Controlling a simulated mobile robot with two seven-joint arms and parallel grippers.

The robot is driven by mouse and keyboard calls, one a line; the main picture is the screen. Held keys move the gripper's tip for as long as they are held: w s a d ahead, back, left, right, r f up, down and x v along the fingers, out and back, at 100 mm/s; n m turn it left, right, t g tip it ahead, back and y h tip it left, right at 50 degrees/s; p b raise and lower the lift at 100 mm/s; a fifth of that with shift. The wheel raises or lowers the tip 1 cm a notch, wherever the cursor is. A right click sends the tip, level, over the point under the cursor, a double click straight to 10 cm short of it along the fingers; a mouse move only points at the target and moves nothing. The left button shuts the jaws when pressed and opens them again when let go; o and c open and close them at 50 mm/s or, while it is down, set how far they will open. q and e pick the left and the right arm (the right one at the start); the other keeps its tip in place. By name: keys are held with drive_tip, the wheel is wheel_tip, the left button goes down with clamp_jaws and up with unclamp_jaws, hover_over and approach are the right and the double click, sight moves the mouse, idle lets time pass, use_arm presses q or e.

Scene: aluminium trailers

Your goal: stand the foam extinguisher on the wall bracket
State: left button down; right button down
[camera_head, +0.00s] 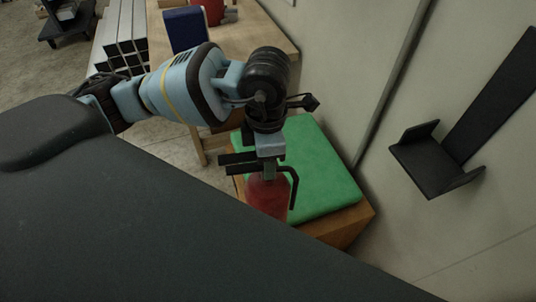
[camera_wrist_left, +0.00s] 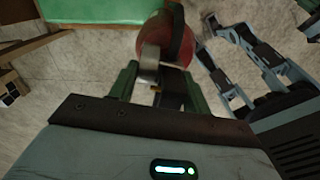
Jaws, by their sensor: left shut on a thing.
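The foam extinguisher is a red cylinder (camera_head: 266,196) with a black hose at its side. My left gripper (camera_head: 268,165) is shut on its top. My dark body hides its lower end, so I cannot tell whether it touches anything beneath. In the left wrist view the red body (camera_wrist_left: 205,58) shows beyond my left gripper's fingers (camera_wrist_left: 160,85). The wall bracket (camera_head: 432,162) is a black shelf with raised side lips and a long back plate, fixed to the wall at the right. The bracket is empty, apart from the extinguisher and to its right. My right gripper cannot be made out.
A green pad (camera_head: 325,170) lies on a wooden box (camera_head: 350,222) behind the extinguisher. A wooden table (camera_head: 262,35) at the back holds a blue item (camera_head: 187,30) and another red object (camera_head: 213,10). Metal tubes (camera_head: 120,40) are stacked left of it. A vertical strip (camera_head: 393,85) runs along the wall.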

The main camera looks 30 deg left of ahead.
use_arm(q)
drive_tip(key=m, duration=0.6)
drive_tip(key=shift+w+a+r+m, duration=0.15)
drive_tip(key=shift+w+a+m, duration=0.05)
drive_tip(key=shift+a+m, duration=0.15)
drive_tip(key=m, duration=0.6)
drive_tip(key=shift+w+a, duration=0.1)
drive_tip(key=shift+a, duration=0.3)
drive_tip(key=m, duration=0.6)
drive_tip(key=shift+w+a+f+m, duration=0.15)
drive_tip(key=shift+a+f+m, duration=0.05)
drive_tip(key=shift+a+m, duration=0.2)
drive_tip(key=m, duration=0.6)
drive_tip(key=shift+a+f, duration=0.1)
drive_tip(key=shift+a, duration=0.25)
